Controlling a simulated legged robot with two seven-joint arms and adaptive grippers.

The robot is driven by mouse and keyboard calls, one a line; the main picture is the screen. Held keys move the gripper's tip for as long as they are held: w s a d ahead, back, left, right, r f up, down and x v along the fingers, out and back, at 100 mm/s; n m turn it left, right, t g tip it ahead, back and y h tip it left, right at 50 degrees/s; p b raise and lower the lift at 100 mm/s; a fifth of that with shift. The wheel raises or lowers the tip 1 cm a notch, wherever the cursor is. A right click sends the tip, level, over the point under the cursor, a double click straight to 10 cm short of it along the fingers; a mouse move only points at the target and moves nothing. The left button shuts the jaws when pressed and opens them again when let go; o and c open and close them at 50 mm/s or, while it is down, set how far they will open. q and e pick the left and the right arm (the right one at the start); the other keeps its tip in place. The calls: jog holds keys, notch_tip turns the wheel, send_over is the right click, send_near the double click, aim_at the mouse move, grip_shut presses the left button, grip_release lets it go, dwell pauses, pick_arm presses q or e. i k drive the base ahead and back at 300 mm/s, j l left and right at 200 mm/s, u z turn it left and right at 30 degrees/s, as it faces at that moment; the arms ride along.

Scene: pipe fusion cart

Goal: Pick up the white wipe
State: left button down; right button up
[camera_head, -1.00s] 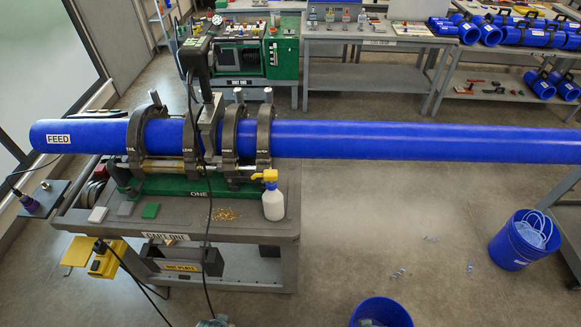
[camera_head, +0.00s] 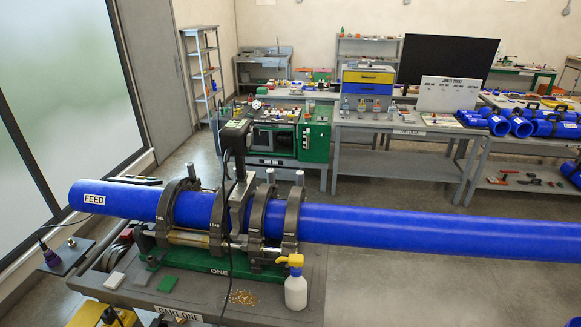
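The white wipe (camera_head: 115,281) is a small pale flat square on the left part of the cart top (camera_head: 195,297), below the blue pipe. A grey pad (camera_head: 141,278) lies just right of it and a green pad (camera_head: 168,283) lies further right. Nothing covers the wipe.
The long blue pipe (camera_head: 400,225) lies in the clamps (camera_head: 260,215) of the green machine and reaches past the right edge. A spray bottle (camera_head: 296,287) and yellowish shavings (camera_head: 241,298) are right of the pads. Benches (camera_head: 400,155) stand behind, with clear floor before them.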

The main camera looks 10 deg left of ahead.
aim_at(114, 281)
jog(key=u, duration=1.8)
